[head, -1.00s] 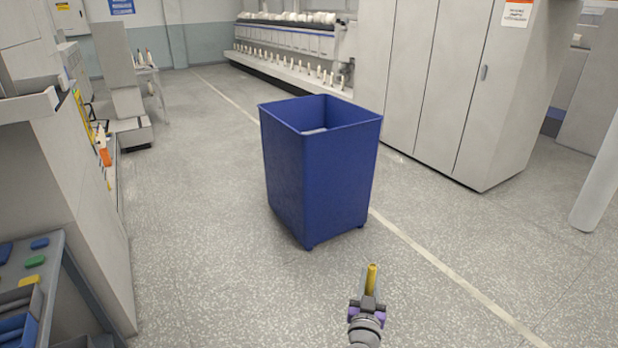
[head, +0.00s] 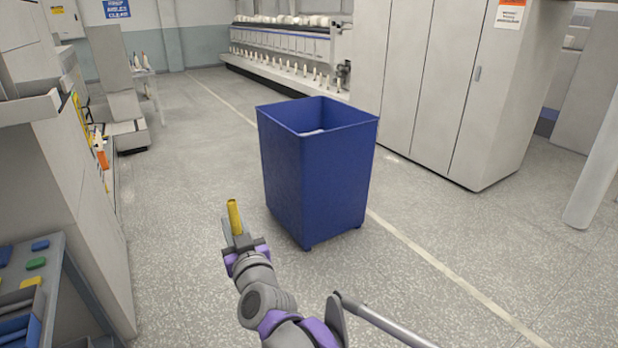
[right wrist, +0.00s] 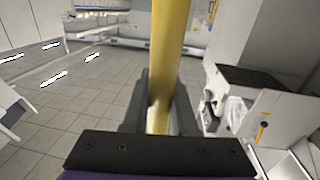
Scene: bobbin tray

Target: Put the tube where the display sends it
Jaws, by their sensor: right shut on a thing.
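A yellow tube (head: 235,217) stands up out of my right gripper (head: 241,240), which is shut on it. The gripper is in front of and to the left of the blue bin, apart from it, in the head view. In the right wrist view the tube (right wrist: 168,60) rises between the two dark fingers (right wrist: 160,110). A tall blue bin (head: 318,180) stands on the floor with its top open, and something pale lies inside. I cannot make out a display with a readable message. My left gripper is not in view.
A shelf rack (head: 60,270) with blue, green and yellow pieces stands at the lower left beside a grey machine (head: 75,190). Tall grey cabinets (head: 430,90) stand behind the bin. A long spinning machine (head: 285,50) is at the back. The floor left of the bin is clear.

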